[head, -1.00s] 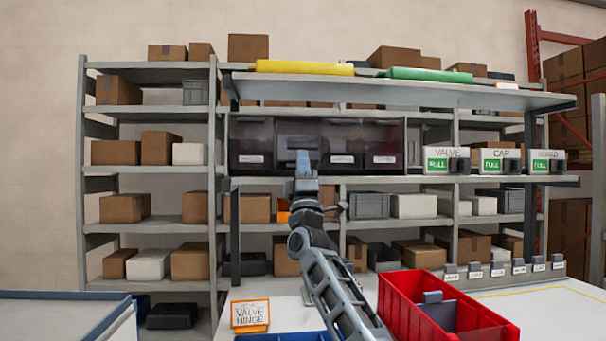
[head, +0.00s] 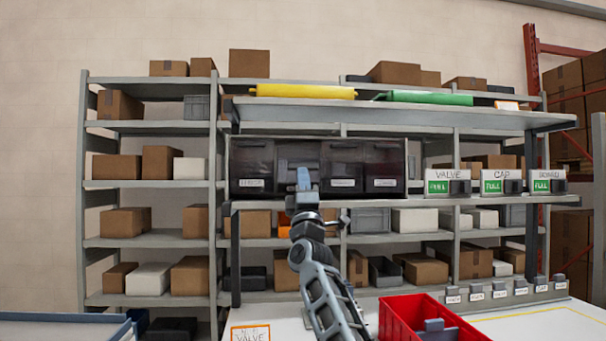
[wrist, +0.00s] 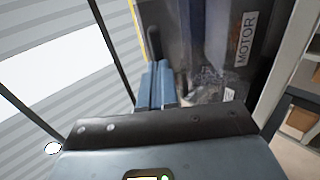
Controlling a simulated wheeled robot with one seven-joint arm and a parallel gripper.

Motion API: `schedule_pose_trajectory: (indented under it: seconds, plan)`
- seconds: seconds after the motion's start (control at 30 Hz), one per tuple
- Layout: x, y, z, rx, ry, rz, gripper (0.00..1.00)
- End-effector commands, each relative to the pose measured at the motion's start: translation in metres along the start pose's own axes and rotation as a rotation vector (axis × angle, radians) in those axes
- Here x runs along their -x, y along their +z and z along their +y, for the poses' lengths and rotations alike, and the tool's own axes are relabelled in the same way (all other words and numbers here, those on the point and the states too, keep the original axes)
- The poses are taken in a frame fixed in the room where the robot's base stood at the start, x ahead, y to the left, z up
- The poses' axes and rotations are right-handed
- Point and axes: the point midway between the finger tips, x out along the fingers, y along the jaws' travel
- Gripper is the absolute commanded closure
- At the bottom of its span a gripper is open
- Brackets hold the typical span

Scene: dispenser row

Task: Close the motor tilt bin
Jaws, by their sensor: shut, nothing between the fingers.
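A row of dark, see-through tilt bins stands under the upper shelf in the head view. The second bin from the left (head: 283,153) looks paler than its neighbours and seems tipped out at the top; how far I cannot tell. My gripper (head: 304,180) is in front of it and hides its label. In the wrist view, a clear bin front with a MOTOR label (wrist: 245,40) is close ahead, with some contents blurred behind it. My gripper's blue fingers (wrist: 156,85) are shut and empty beside this front. Whether they touch it I cannot tell.
An upper shelf (head: 380,115) with a yellow roll and a green roll overhangs the bins. VALVE, CAP and a third labelled dispenser (head: 500,183) stand to the right. A red bin (head: 405,318) is on the white table below. Racks with boxes stand behind.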

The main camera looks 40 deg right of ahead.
Motion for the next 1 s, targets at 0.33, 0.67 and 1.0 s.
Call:
schedule_pose_trajectory:
  seconds: [0.33, 0.67, 1.0]
  plan:
    - [-0.039, -0.001, 0.014, -0.001, 0.004, -0.001, 1.00]
    - [-0.083, 0.000, 0.012, -0.001, 0.005, -0.002, 1.00]
    - [-0.120, 0.000, 0.005, -0.001, 0.002, -0.001, 1.00]
